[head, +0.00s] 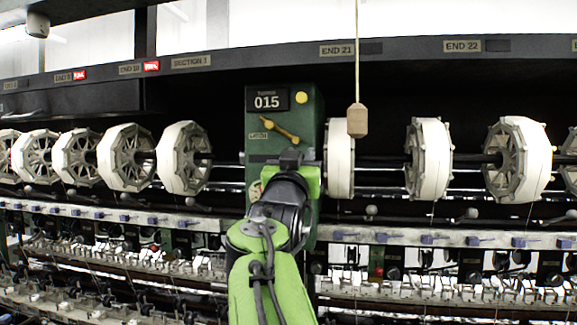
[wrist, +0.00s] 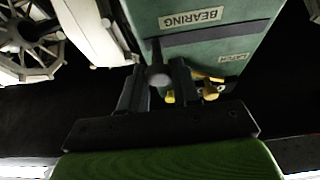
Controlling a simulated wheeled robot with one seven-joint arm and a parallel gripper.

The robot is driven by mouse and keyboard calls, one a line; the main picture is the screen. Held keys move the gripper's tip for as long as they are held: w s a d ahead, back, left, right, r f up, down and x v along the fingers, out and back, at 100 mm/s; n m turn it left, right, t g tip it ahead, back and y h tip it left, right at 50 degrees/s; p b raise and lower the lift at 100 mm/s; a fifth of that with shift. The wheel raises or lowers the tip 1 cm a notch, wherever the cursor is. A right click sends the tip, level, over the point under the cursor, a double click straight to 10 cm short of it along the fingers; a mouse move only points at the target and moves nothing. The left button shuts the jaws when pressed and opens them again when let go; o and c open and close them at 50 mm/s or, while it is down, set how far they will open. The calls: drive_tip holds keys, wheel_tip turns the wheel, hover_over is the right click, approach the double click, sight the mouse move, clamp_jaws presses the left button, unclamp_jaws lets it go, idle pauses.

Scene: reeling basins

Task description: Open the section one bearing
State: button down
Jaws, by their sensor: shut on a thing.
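The green bearing housing (head: 312,125) stands between the white reels, right of the SECTION 1 label (head: 191,62). Its front carries a 015 display (head: 267,101), a yellow button and a slanted brass latch lever (head: 280,130) beside a small LATCH label. The wrist view shows the green face (wrist: 225,40) with a BEARING label (wrist: 191,18) and brass latch parts (wrist: 208,88). My gripper (head: 290,160) is in front of the housing's lower half. In the wrist view, my gripper (wrist: 158,88) is shut on a round grey knob (wrist: 158,74) on a dark stem. My gripper hides part of the housing front.
White reels on a shaft flank the housing closely, one at the left (head: 186,158) and one at the right (head: 341,160). A wooden pull (head: 357,120) hangs on a cord just right of the housing. A rail with blue pieces (head: 427,239) runs below.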

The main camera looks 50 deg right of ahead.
drive_tip(key=shift+s+d+f, duration=0.1)
drive_tip(key=shift+d, duration=0.05)
drive_tip(key=shift+w, duration=0.2)
drive_tip(key=c, duration=1.1)
unclamp_jaws()
drive_tip(key=shift+o, duration=1)
drive_tip(key=shift+w+d, duration=0.15)
drive_tip(key=shift+d, duration=0.15)
drive_tip(key=shift+a, duration=0.25)
drive_tip(key=b+v, duration=0.6)
drive_tip(key=v, duration=0.9)
drive_tip(key=shift+s+a+b, duration=0.25)
drive_tip(key=shift+b, duration=0.1)
drive_tip(key=shift+w+f, duration=0.1)
drive_tip(key=shift+f, duration=0.05)
